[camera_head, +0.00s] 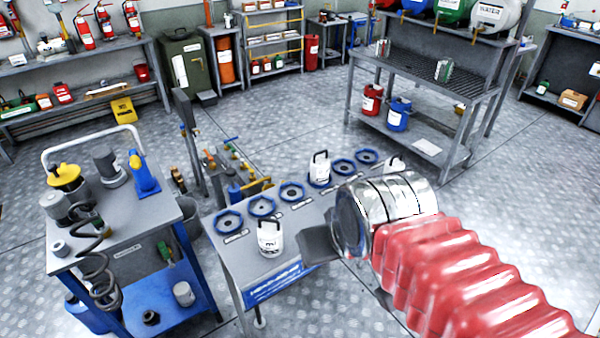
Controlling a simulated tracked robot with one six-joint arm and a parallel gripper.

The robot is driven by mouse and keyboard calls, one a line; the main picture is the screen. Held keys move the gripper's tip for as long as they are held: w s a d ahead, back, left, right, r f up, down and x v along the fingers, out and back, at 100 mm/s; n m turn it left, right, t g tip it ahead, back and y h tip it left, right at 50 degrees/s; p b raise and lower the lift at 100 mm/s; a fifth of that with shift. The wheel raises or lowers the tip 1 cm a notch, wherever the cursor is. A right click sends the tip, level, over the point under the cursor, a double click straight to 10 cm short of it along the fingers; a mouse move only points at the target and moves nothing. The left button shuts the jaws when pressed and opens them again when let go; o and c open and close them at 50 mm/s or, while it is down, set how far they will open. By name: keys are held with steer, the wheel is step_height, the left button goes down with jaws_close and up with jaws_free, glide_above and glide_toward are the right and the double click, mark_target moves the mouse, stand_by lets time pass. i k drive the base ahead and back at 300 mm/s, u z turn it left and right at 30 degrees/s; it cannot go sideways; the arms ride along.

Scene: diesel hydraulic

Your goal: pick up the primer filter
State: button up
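Several white canisters with dark handles stand on the grey bench with blue ring seats. One canister (269,238) is at the near left, one (319,168) is in the middle of the back row, and another (394,168) is partly hidden behind my wrist. Their labels are too small to read, so I cannot tell which is the primer filter. My gripper (335,262) is over the bench's front right part, right of the near canister and apart from it. A dark grey finger shows at the wrist's left. The rest is largely hidden, and I see nothing held.
A blue and grey cart (120,250) with a coil spring and pumps stands left of the bench. Pipes and valves (225,165) rise behind it. A steel rack (425,80) with red and blue cans is at the back right. Metal floor is clear between.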

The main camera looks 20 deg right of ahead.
mark_target(320, 164)
steer(key=u, duration=3.85)
steer(key=k, duration=1.5)
steer(key=z, duration=0.05)
